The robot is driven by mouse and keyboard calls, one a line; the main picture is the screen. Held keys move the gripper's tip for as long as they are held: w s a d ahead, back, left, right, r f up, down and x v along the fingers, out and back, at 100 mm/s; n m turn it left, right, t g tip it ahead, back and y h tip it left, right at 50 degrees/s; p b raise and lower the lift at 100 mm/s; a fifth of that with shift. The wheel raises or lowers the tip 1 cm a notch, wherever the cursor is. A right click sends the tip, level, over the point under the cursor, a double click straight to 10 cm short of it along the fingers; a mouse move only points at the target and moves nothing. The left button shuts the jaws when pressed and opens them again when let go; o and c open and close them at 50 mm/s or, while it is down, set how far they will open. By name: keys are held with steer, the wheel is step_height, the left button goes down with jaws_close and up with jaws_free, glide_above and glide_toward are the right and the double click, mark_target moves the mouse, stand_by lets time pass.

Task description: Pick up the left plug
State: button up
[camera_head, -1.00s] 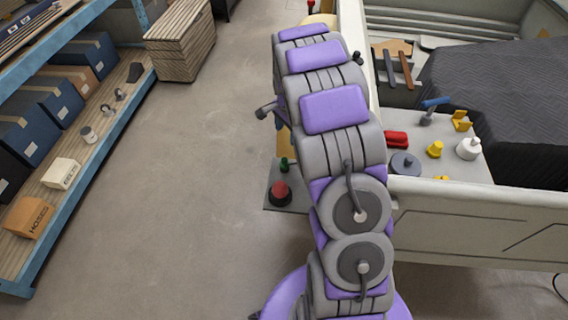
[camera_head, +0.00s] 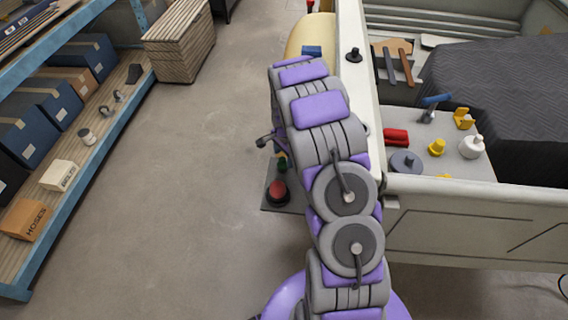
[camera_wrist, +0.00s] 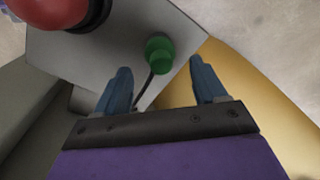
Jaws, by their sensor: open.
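A green plug (camera_wrist: 160,50) with a rounded head stands on a grey plate (camera_wrist: 122,40) in the wrist view. It also shows in the head view (camera_head: 282,164), left of my arm and partly crowded by it. My gripper (camera_wrist: 160,64) is open, its two blue fingers pointing at the plate. The plug appears between and slightly beyond the fingertips, with no visible contact. A thin dark line runs below the plug head.
A large red button (camera_head: 278,190) stands close to the plug on the same plate. A pale truck-bed wall (camera_head: 356,90) rises to the right. Inside, a grey tray (camera_head: 455,172) holds yellow, white, red and dark pieces. The floor at left is clear up to a blue-framed shelf (camera_head: 75,212).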

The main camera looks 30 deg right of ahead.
mark_target(282, 159)
steer(key=f, duration=0.1)
steer(key=a+f, duration=0.1)
steer(key=f, duration=0.1)
steer(key=shift+w, duration=0.1)
steer(key=shift+a, duration=0.1)
steer(key=shift+d, duration=0.45)
steer(key=c, duration=0.6)
steer(key=shift+a, duration=0.35)
steer(key=c, duration=0.5)
steer(key=shift+c, duration=0.2)
steer(key=shift+r, duration=0.1)
